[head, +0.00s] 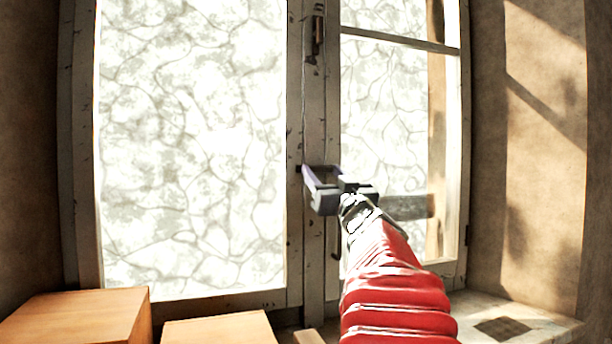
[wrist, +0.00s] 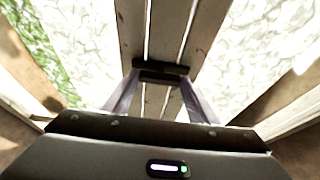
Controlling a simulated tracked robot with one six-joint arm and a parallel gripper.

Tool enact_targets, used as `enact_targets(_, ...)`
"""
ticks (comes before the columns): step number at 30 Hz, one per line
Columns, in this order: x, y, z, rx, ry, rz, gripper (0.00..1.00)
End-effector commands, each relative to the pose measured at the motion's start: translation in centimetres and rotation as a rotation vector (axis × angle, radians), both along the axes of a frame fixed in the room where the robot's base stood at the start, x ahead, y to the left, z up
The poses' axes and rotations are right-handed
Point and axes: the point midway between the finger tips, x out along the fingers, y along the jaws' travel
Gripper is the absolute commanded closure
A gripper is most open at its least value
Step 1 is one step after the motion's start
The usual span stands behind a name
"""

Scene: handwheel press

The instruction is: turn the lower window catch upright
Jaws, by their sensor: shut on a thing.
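The lower window catch (wrist: 162,72) is a dark bar on the meeting stiles of the window. In the wrist view it lies across the upright gap between the stiles. My gripper (wrist: 158,82) is shut on it, with one finger at each end of the bar. In the head view my gripper (head: 320,172) is against the middle stiles and hides most of the catch. The upper catch (head: 317,36) is dark and stands upright higher on the same stiles.
Wooden boxes (head: 82,314) stand at the lower left. The bright window pane (head: 190,150) fills the left. A small dark hook-like part (head: 336,243) shows below my gripper. The stone sill (head: 540,322) at the right carries a dark square patch.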

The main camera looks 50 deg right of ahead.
Motion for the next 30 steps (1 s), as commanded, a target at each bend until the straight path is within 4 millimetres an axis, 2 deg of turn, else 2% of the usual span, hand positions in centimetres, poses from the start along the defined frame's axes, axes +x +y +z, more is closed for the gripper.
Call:
enact_targets(1, -0.1, -0.1, 0.0, 0.001, -0.001, -0.003, 0.68)
enact_targets(2, 0.0, -1.5, -0.2, 0.002, 0.001, -0.004, 0.69)
enact_targets(3, 0.0, -0.8, 0.0, 0.002, -0.001, -0.002, 0.69)
enact_targets(6, 0.0, -0.4, -0.1, 0.0, 0.002, -0.004, 0.69)
enact_targets(16, -0.1, -0.3, -0.2, -0.069, 0.047, -0.005, 0.69)
enact_targets(30, -0.3, -0.7, -0.2, -0.382, 0.234, -0.004, 0.69)
